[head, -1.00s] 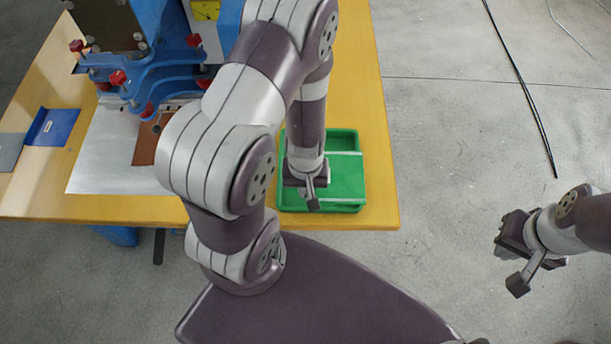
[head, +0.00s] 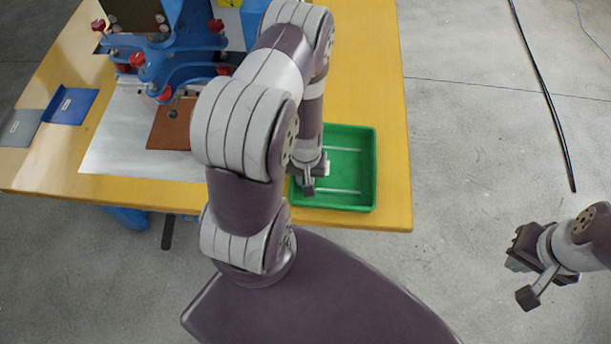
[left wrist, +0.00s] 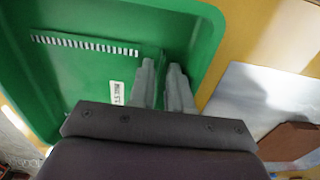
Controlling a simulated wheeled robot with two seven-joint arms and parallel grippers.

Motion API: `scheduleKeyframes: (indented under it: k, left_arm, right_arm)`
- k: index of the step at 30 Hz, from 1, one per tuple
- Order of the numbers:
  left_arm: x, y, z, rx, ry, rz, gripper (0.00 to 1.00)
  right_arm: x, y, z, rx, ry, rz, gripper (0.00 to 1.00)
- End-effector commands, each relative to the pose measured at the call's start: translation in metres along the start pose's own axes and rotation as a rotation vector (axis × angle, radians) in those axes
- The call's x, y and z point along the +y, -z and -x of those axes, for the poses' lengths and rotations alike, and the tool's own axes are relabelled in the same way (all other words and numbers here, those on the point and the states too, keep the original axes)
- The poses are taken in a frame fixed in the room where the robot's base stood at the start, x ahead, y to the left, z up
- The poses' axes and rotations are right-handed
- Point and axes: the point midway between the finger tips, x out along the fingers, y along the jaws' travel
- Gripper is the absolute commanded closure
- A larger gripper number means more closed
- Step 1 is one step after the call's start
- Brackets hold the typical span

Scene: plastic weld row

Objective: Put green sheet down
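The green sheet (left wrist: 100,75) is hard to tell from the green tray (left wrist: 22,75). In the left wrist view a white label marks it, and its edge appears to reach between my fingers. It seems to lie low inside the tray, which also shows in the head view (head: 373,170). My left gripper (left wrist: 161,68) is low at the tray's left side, with a narrow gap between its fingertips; the head view shows it from above (head: 308,190). My right gripper (head: 512,250) is off to the right over the floor, away from the table; its finger gap is unclear.
A blue press (head: 180,60) stands on the wooden table (head: 392,100) at the back left. A brown piece (head: 168,135) lies on a metal plate (head: 115,155) below it. Blue (head: 70,107) and grey (head: 20,127) labelled sheets lie at the far left.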

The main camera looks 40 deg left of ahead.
Motion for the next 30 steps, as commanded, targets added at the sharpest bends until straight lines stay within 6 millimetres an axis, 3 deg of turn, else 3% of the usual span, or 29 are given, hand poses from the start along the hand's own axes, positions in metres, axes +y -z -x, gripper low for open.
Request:
scheduleKeyframes:
  k: [8, 13, 24, 30]
  left_arm:
    - [0.0, 0.0, 0.001, 0.0, 0.0, 0.0, 0.71]
    - [0.0, 0.001, 0.014, 0.002, 0.0, 0.0, 0.71]
    - [0.0, 0.0, 0.104, 0.001, 0.0, -0.001, 0.71]
    - [0.004, 0.002, 0.131, 0.006, -0.003, -0.018, 0.71]
  right_arm:
    - [0.0, 0.0, 0.001, 0.0, 0.0, 0.0, 1.0]
    - [0.0, 0.001, 0.009, 0.0, 0.0, 0.0, 1.0]
    - [0.0, 0.006, 0.052, 0.0, 0.0, 0.0, 1.0]
    - [0.0, 0.007, 0.063, 0.0, 0.0, 0.0, 1.0]
